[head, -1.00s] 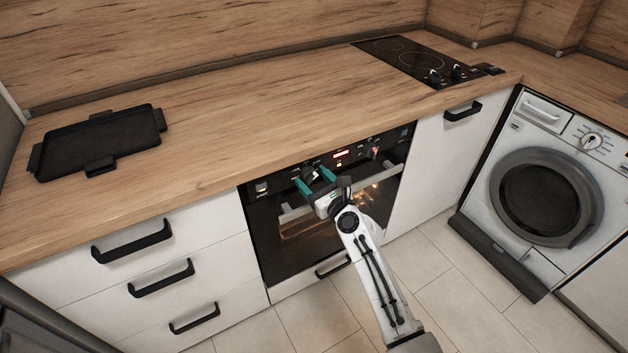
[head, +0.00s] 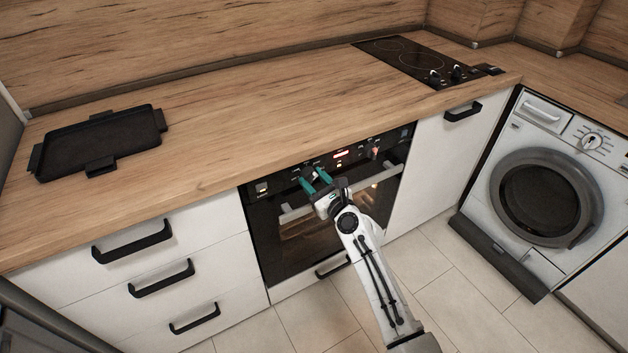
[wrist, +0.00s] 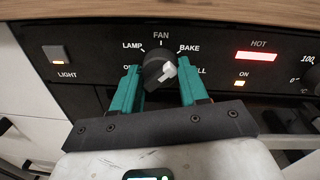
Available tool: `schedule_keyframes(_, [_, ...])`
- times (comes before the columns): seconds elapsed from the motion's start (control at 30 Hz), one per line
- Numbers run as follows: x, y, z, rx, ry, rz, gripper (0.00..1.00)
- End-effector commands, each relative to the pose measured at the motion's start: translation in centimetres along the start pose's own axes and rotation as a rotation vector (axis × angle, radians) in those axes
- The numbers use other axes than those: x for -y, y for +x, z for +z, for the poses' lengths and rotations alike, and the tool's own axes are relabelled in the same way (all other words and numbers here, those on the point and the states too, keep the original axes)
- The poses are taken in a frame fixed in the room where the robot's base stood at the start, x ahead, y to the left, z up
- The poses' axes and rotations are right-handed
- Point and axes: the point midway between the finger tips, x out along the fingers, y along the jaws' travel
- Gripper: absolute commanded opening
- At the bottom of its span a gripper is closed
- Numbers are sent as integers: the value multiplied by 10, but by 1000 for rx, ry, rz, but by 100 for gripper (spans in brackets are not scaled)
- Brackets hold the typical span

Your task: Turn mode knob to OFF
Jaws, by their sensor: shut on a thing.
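The mode knob (wrist: 157,64) is dark and round, with a pale bar on its face, on the black oven panel. In the wrist view LAMP, FAN and BAKE show around it. The label at left is mostly covered, with only its first letter clear, and the right one shows just "LL". The pale bar slants toward the right side; its exact setting is hard to tell. My gripper (wrist: 159,72) has its teal fingers on either side of the knob, shut on it. In the head view my gripper (head: 314,177) reaches the panel and mostly hides the knob.
A lit HOT display (wrist: 256,56) and ON lamp (wrist: 240,83) are at right. The oven handle (head: 295,212) runs below my gripper. The worktop (head: 250,120) overhangs the panel; a black tray (head: 100,143) lies at its left.

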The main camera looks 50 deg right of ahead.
Motion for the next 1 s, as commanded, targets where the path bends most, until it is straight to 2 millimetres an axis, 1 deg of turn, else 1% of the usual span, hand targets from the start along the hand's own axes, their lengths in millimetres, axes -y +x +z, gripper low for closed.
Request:
schedule_keyframes(0.27, [0,0,1,-13,-221,1,13])
schedule_keyframes(1.0, [0,0,1,-51,-925,7,13])
